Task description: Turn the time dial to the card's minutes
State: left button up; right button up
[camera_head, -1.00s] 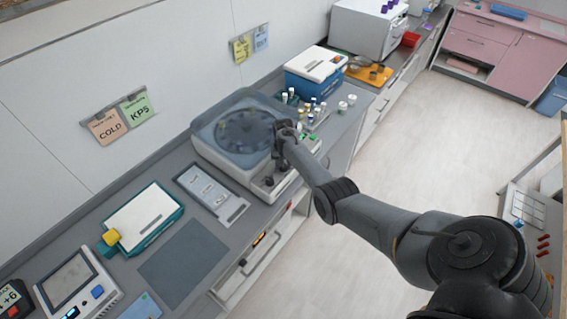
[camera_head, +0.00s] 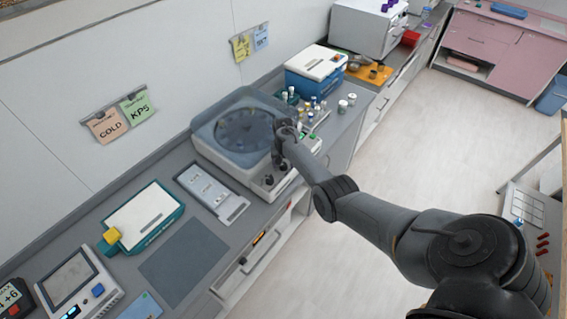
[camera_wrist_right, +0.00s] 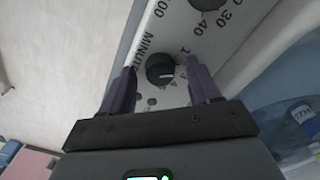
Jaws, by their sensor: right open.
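The time dial (camera_wrist_right: 160,68), a round black knob with a pale pointer line, shows in the right wrist view on a light panel beside a partly hidden "MINUTE" label. My right gripper (camera_wrist_right: 162,80) is open, with one finger on each side of the dial and gaps visible. In the head view my right gripper (camera_head: 279,158) is over the front panel of a centrifuge (camera_head: 222,155) with a translucent lid. Wall cards include an orange one reading "COLD" (camera_head: 106,127) and a green one (camera_head: 137,107); I cannot read any minutes. My left gripper is out of view.
A second black dial (camera_wrist_right: 207,3) with a numbered scale is close to the time dial. Vials and small jars (camera_head: 312,108) stand right of the centrifuge. A grey tray (camera_head: 232,211) lies to its left. The floor (camera_head: 420,140) is clear.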

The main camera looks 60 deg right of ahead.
aim_at(284, 165)
jog(key=shift+r, duration=0.65)
notch_tip(284, 165, up, 10)
jog(key=shift+f+p, duration=0.2)
jog(key=shift+p, duration=0.15)
jog(key=shift+s+f, duration=0.1)
